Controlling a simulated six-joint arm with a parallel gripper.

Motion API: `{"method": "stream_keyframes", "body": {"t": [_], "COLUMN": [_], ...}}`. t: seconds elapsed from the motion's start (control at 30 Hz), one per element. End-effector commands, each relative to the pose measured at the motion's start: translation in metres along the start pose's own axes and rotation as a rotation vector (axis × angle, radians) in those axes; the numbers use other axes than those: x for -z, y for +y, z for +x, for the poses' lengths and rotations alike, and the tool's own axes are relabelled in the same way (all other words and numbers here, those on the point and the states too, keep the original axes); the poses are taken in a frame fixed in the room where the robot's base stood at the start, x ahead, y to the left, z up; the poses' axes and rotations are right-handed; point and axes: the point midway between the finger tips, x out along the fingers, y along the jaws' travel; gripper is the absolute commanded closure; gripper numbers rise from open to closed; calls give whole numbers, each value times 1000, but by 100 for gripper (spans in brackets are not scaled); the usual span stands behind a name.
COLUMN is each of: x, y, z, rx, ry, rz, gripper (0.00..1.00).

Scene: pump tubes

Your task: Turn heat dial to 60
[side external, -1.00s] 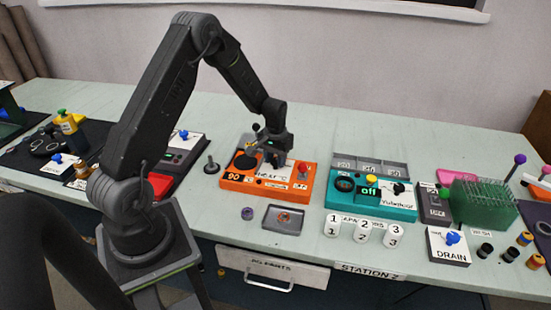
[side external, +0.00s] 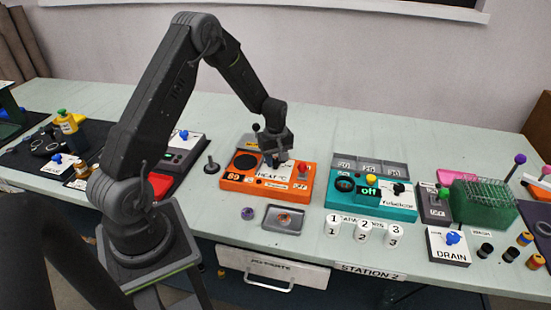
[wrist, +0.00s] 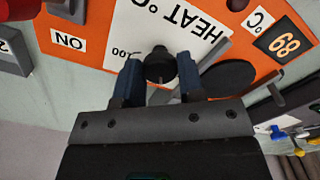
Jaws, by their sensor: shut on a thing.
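The orange heat unit (side external: 240,184) stands on the bench with a white "HEAT °C" face and a small display (side external: 233,183) reading 89. The display also shows upside down in the wrist view (wrist: 284,42). The black heat dial (wrist: 160,66) sits on the white face, near a "100" mark. My gripper (side external: 273,161) is down at the unit. In the wrist view its two blue-grey fingers (wrist: 160,76) are shut on the dial, one on each side. In the side view the gripper hides the dial.
A red knob (side external: 303,170) stands on the unit's right, close to my gripper. A dark round plate (side external: 246,162) is on its left. A grey tray (side external: 283,229) lies in front. The teal unit (side external: 342,202) stands to the right, with bare bench between.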

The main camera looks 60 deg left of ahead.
Motion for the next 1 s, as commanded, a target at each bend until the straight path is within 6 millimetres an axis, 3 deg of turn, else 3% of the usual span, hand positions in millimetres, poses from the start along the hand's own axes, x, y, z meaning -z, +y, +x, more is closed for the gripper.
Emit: {"method": "stream_keyframes", "body": {"t": [0.5, 1.0], "x": [0, 0], "y": [0, 0], "z": [-1, -1], "rx": [-1, -1], "ry": [0, 0], "rz": [-414, -547], "gripper": [88, 88]}}
